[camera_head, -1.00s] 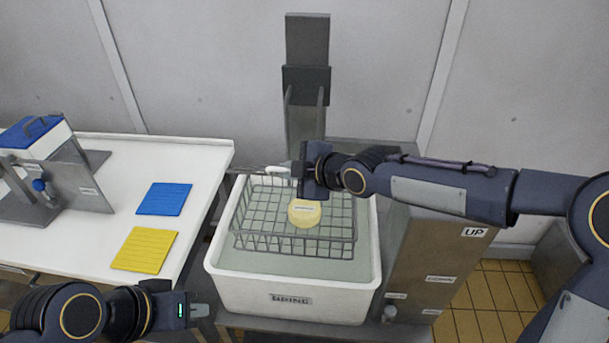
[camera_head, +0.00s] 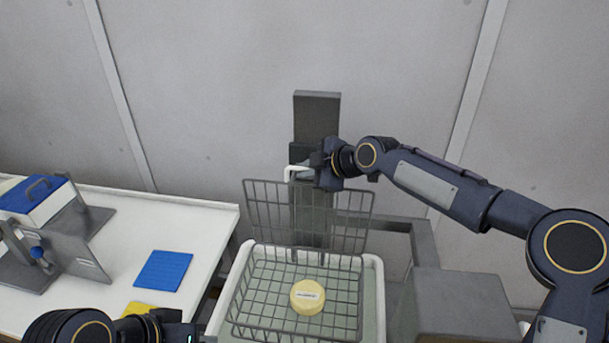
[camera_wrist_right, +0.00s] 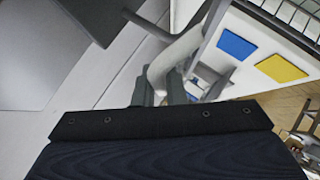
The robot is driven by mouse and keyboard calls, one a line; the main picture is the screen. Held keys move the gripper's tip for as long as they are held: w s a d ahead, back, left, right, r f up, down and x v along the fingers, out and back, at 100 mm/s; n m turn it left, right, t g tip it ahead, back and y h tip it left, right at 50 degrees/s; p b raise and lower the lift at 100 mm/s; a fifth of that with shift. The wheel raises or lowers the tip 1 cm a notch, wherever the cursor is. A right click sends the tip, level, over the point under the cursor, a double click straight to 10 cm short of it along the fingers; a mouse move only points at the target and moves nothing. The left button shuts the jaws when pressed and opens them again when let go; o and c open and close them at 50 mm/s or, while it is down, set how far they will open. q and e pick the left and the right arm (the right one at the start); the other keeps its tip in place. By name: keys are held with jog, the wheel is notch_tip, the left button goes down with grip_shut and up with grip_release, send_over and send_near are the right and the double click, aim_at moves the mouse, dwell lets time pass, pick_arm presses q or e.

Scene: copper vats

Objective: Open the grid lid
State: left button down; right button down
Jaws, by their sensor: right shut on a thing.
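The grid lid (camera_head: 268,215) is a grey wire panel. It stands raised, roughly upright, at the back of the wire basket (camera_head: 252,322) in the white tub (camera_head: 381,325). A round yellow cheese (camera_head: 307,296) with a label lies in the basket. My right gripper (camera_head: 312,172) is at the lid's top edge, shut on its white handle (camera_head: 291,171). In the right wrist view the pale handle (camera_wrist_right: 170,62) runs between the fingers. My left gripper (camera_head: 190,334) is low at the left front, cut off by the picture's bottom edge; its fingers do not show clearly.
A dark grey post (camera_head: 317,116) stands close behind the lid. A white table (camera_head: 211,220) at left carries a blue mat (camera_head: 164,270), a yellow mat (camera_head: 139,308) and a metal device with a blue top (camera_head: 40,195). A grey metal box (camera_head: 463,305) stands right of the tub.

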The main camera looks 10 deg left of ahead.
jog(key=shift+w+m+g+p, duration=0.4)
jog(key=shift+w+g+p, duration=0.1)
jog(key=shift+w, duration=1.35)
jog(key=c, duration=1.5)
grip_release()
jog(key=shift+f, duration=0.1)
jog(key=b+v, duration=0.2)
jog(key=v, duration=0.6)
jog(key=shift+b, duration=0.4)
jog(key=shift+a, duration=0.1)
